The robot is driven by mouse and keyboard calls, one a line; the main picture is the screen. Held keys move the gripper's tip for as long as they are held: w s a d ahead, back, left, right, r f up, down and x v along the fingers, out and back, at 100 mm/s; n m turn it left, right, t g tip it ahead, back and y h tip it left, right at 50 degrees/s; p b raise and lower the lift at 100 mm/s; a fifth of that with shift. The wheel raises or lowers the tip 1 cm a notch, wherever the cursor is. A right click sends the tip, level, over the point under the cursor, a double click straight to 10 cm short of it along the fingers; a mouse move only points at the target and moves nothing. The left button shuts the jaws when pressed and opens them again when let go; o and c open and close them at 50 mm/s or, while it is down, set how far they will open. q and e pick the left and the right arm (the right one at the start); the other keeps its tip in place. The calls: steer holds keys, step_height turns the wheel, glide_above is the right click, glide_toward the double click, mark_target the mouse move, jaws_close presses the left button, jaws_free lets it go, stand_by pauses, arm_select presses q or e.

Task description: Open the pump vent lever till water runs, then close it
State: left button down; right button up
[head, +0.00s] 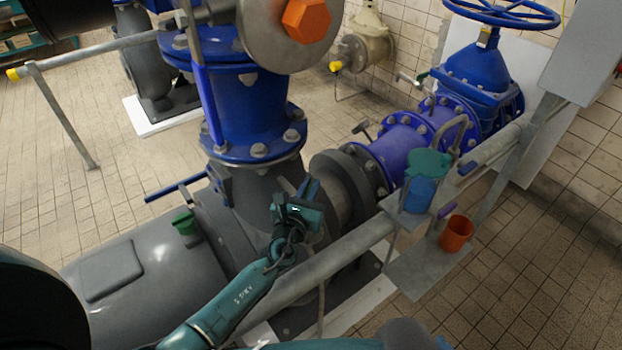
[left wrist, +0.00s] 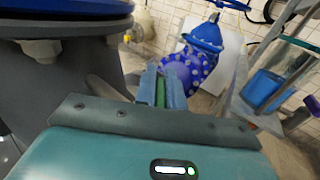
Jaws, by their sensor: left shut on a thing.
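My left gripper (head: 308,190) is at the dark grey pump casing (head: 225,215), just below the blue flanged pipe. In the left wrist view its two fingers (left wrist: 161,88) are shut on a narrow green piece, which appears to be the vent lever (left wrist: 160,94). Most of the lever is hidden between the fingers, and in the head view the gripper covers it. How far the lever is turned cannot be told. No running water shows in either view. My right gripper is not in view.
A grey rail (head: 340,250) runs close beside my left arm. To the right, a shelf (head: 425,270) carries an orange cup (head: 457,233), near a green-topped blue container (head: 421,192). A blue valve with a handwheel (head: 500,12) stands behind.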

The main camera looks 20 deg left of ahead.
arm_select(q)
steer(key=shift+a+r+n+y, duration=0.2)
steer(key=shift+n+y, duration=0.4)
steer(key=shift+y, duration=0.4)
steer(key=c, duration=1.5)
jaws_free()
steer(key=shift+d+f, duration=0.1)
steer(key=shift+f, duration=0.05)
steer(key=s, duration=1.3)
steer(key=shift+s+d, duration=0.1)
steer(key=shift+d, duration=0.2)
